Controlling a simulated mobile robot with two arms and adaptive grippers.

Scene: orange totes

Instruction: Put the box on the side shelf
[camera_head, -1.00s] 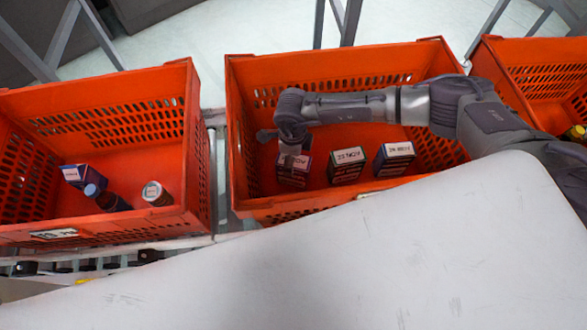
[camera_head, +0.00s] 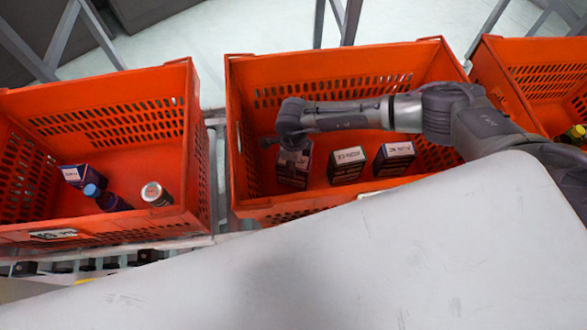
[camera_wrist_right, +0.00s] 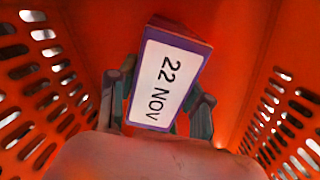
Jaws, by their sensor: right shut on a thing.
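The box (camera_head: 292,176) with a white top label is the leftmost of three in the middle orange tote (camera_head: 335,62). My right gripper (camera_head: 293,146) is over it from above, partly hiding its top. In the right wrist view the box (camera_wrist_right: 165,85) is purple-edged with a "22 NOV" label, tilted in the picture between the two fingers of my right gripper (camera_wrist_right: 160,100), which is shut on it. Whether the box touches the tote floor, I cannot tell. My left gripper is out of view, and I cannot make out a side shelf.
Two more boxes, one green-edged (camera_head: 346,167) and one purple (camera_head: 393,161), stand to the right in the same tote. The left tote (camera_head: 100,87) holds a box, a bottle and a can. Another tote (camera_head: 540,52) stands right. A pale surface fills the foreground.

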